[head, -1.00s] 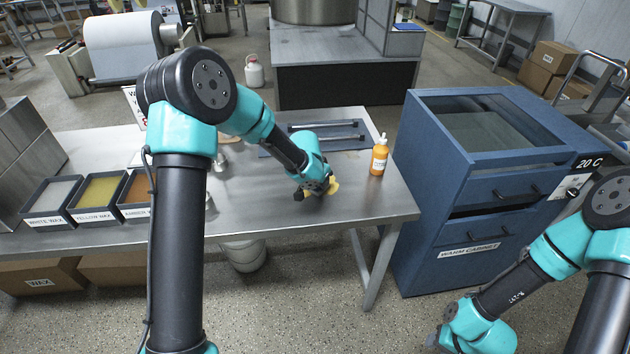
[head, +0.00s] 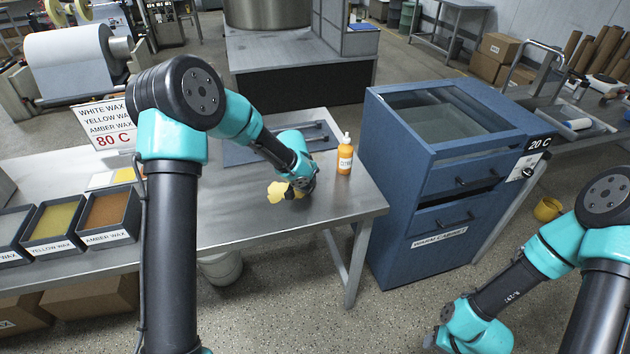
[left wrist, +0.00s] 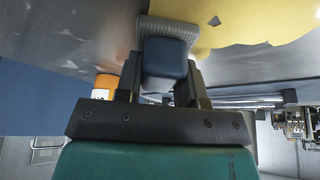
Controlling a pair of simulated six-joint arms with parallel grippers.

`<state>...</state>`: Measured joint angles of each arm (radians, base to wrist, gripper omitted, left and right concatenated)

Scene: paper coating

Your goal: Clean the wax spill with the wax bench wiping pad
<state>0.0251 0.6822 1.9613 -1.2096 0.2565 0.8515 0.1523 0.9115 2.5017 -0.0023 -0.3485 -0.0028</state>
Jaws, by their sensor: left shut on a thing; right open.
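The yellow wax spill (head: 276,193) lies on the steel bench top, just left of my left gripper (head: 299,190) in the head view. In the left wrist view the spill (left wrist: 245,22) is a broad yellow patch at the upper right. There my left gripper (left wrist: 163,85) is shut on the blue handle of the wiping pad (left wrist: 166,58). The pad's grey ribbed edge is at the bench surface beside the spill, seemingly overlapping its edge. The pad is mostly hidden in the head view. My right gripper (head: 434,342) is low at the bottom, away from the bench.
An orange bottle (head: 345,156) stands right of my left gripper. A dark mat with bars (head: 235,155) lies behind. Wax trays (head: 107,216) stand at the bench's left. The blue warm cabinet (head: 410,190) is beyond the right end. The front bench area is clear.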

